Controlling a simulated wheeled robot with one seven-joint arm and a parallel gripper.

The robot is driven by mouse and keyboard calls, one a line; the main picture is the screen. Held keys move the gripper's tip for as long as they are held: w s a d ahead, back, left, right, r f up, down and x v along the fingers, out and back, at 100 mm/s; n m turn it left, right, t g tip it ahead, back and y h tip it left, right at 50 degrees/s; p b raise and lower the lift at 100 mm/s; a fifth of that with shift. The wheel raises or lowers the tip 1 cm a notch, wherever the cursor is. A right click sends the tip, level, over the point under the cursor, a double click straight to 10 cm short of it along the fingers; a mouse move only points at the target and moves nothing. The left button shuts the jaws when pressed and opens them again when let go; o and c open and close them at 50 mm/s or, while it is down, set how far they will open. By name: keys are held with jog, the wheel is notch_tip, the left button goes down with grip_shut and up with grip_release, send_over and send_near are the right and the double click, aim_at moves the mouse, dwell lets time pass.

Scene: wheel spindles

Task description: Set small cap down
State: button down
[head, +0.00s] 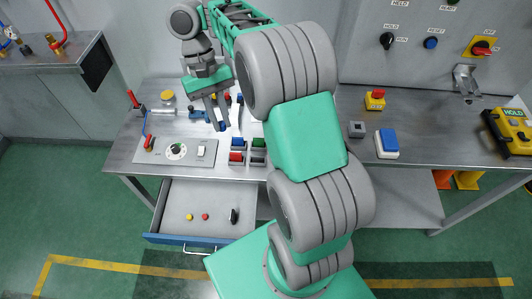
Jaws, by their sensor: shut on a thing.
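My gripper (218,120) is over the left part of the grey workbench (125,150), fingers pointing down towards the bench top. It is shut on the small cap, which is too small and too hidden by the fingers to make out. I cannot tell whether the cap touches the bench.
An open drawer (172,205) holds a yellow piece, a red piece and a black knob. A switch panel (176,152), a bin of coloured blocks (238,157) and a yellow round piece (167,95) surround the gripper. My arm hides the bench's middle.

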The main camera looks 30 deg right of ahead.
jog(key=s+d+f+m+t+y+b, duration=0.1)
jog(key=s+d+f+m+t+b, duration=0.3)
jog(key=f+m+b, duration=0.4)
jog(key=s+d+f+m+t+y+b, duration=0.1)
jog(key=s+d+f+m+b, duration=0.35)
jog(key=f+m+b, duration=0.45)
jog(key=s+d+f+m+t+y+b, duration=0.1)
jog(key=s+d+f+m+t+b, duration=0.2)
jog(key=d+f+m+b, duration=0.45)
jog(key=w+d+f+m, duration=0.1)
jog(key=w+d+f, duration=0.3)
jog(key=w+d+f+m, duration=0.1)
jog(key=w+d+f, duration=0.3)
jog(key=f, duration=0.1)
jog(key=shift+d, duration=0.3)
jog(key=shift+w+d+f+b, duration=0.15)
jog(key=shift+d+f+b, duration=0.05)
jog(key=shift+f+b, duration=0.2)
notch_tip(320, 180, down, 3)
jog(key=shift+w+f+b, duration=0.1)
jog(key=shift+b, duration=0.25)
